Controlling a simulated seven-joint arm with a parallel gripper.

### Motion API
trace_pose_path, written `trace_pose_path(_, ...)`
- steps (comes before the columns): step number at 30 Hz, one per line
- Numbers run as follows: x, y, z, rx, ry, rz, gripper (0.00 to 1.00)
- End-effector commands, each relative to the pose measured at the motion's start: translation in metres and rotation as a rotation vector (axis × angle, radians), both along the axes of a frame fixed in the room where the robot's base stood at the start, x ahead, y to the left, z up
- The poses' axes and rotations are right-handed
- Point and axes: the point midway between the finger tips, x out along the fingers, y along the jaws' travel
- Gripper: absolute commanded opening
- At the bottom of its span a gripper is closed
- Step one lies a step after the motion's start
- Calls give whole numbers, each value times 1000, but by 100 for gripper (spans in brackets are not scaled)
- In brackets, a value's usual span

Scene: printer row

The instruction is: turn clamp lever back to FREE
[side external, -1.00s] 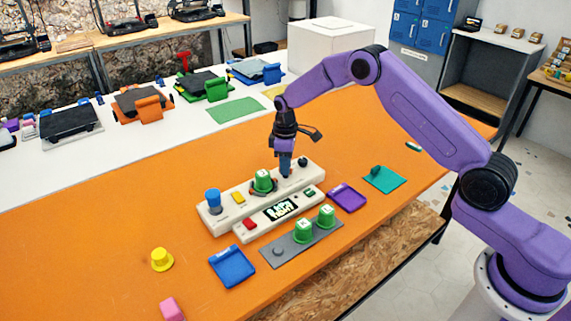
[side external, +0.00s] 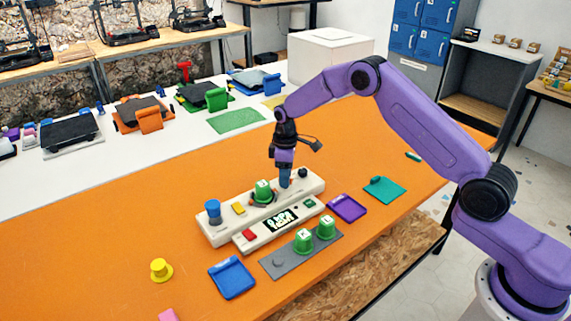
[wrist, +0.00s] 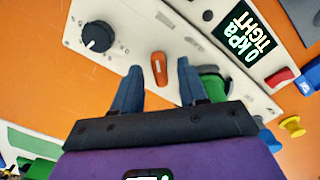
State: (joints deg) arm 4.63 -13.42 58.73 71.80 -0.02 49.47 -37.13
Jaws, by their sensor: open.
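The clamp lever (wrist: 159,69) is a small orange handle on the white panel (side external: 225,232). In the wrist view it stands between my two blue fingertips and slightly beyond them, with gaps on both sides. My gripper (side external: 285,182) is open, low over the panel's right part in the side view, where the lever is hidden; it also shows in the wrist view (wrist: 157,80). The panel's display (wrist: 248,35) reads "0 kPa TIGHT". I cannot make out lever position labels.
A black knob (wrist: 97,36) and a green cup (side external: 263,191) flank the lever. The panel also carries a blue knob (side external: 213,208), a yellow button (side external: 238,208) and a red button (side external: 249,234). A grey tray (side external: 277,267) with green cups lies in front. The left orange tabletop is mostly clear.

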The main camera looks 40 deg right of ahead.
Motion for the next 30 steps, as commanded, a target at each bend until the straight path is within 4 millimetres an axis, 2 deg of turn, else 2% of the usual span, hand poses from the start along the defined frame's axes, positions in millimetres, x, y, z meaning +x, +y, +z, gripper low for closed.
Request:
trace_pose_path(5, 1, 0, 19, 1, -4, -1, 43)
trace_pose_path(21, 1, 0, 131, 1, -5, 1, 43)
trace_pose_path(27, 1, 0, 160, 1, -4, 0, 43)
trace_pose_path(30, 0, 0, 168, -1, -1, 1, 43)
